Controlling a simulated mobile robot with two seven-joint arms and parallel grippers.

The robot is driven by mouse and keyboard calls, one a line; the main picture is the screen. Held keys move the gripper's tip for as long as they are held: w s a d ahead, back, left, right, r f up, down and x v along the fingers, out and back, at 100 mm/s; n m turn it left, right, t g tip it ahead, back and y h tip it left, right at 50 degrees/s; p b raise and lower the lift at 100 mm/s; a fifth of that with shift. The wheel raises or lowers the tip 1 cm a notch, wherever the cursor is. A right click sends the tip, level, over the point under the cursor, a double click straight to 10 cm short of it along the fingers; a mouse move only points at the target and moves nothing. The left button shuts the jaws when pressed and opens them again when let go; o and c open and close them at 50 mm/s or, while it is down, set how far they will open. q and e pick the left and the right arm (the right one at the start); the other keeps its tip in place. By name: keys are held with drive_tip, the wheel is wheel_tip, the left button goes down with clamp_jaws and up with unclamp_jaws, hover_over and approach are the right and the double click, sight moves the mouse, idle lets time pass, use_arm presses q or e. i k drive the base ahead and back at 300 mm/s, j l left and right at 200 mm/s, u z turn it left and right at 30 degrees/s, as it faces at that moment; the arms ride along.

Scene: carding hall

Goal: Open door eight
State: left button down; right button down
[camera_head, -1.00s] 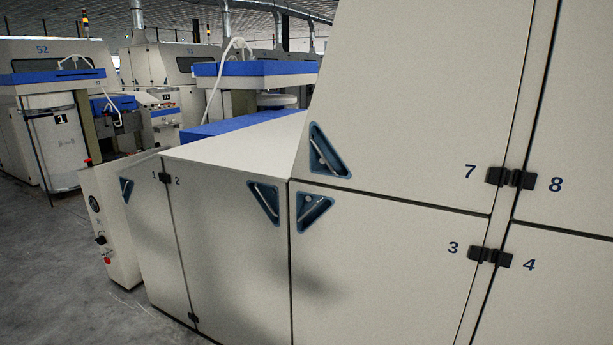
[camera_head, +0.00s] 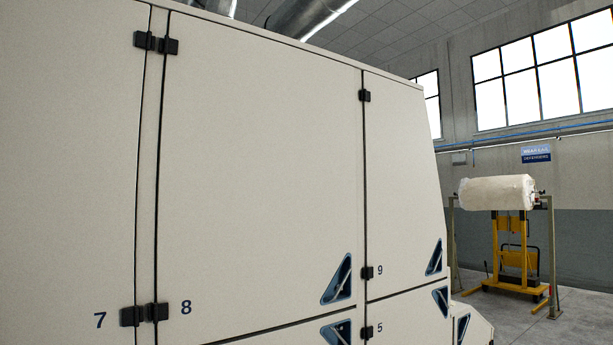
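Door eight (camera_head: 255,170) is a large cream panel in the middle of the head view, marked with a dark 8 at its lower left. It looks shut, flush with the panels around it. Its black hinges (camera_head: 158,312) are on its left edge, one near the top and one near the bottom. Its blue triangular recessed handle (camera_head: 338,281) is at the lower right corner. Neither of my grippers is in view.
Door seven (camera_head: 65,170) is to the left and door nine (camera_head: 400,180) to the right, both looking shut. Door five's hinge (camera_head: 364,333) is below. Beyond the machine's right end, a yellow stand (camera_head: 512,262) with a white roll (camera_head: 497,192) is on open grey floor.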

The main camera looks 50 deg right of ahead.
sight(257, 209)
drive_tip(key=z, duration=1.55)
